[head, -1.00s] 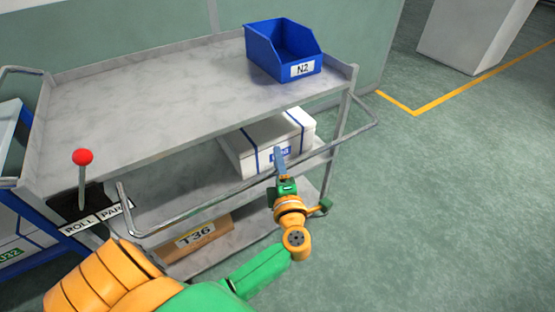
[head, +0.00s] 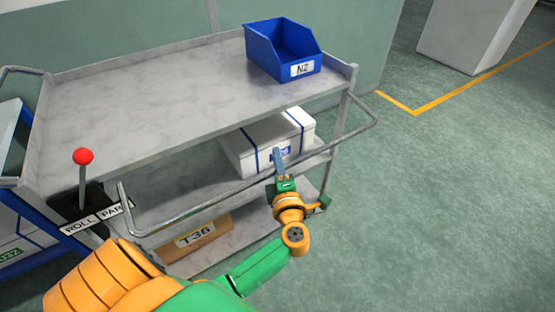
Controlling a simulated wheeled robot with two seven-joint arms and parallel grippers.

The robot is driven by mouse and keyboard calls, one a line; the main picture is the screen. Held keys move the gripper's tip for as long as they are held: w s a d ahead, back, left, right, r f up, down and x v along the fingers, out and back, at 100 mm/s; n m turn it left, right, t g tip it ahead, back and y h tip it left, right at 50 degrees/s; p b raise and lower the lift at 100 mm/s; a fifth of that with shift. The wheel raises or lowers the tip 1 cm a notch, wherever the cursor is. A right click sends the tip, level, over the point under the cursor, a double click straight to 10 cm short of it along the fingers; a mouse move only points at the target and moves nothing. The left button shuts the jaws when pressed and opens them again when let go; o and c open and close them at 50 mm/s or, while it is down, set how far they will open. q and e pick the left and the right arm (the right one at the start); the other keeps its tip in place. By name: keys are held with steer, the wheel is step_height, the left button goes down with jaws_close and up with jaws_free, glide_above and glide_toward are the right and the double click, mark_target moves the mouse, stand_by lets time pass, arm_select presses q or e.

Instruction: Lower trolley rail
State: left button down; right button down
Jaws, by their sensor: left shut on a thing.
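The trolley rail (head: 205,205) is a bent grey metal bar along the near side of the grey trolley (head: 140,95). It stands out from the trolley, below the level of the top shelf, with its ends by the near corners. My left gripper (head: 278,163) is shut on the rail, right of its middle, and its fingers partly hide the bar there. My right gripper is not in view.
A blue bin (head: 262,50) marked N2 stands on the top shelf. A white box (head: 243,150) with blue bands and a brown T36 box (head: 182,248) sit on lower shelves. A red-knobbed lever (head: 83,158) stands at the left by a ROLL/PARK label.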

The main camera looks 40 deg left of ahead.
arm_select(q)
steer(key=shift+f, duration=0.1)
stand_by(0.8)
step_height(320, 180, up, 2)
steer(key=h+p, duration=0.1)
steer(key=p, duration=0.3)
steer(key=n+g+p, duration=0.1)
steer(key=p, duration=0.3)
steer(key=shift+d+r+h, duration=0.15)
steer(key=shift+r+h, duration=0.1)
steer(key=shift+h, duration=0.15)
steer(key=c, duration=0.8)
jaws_free()
steer(key=v, duration=0.7)
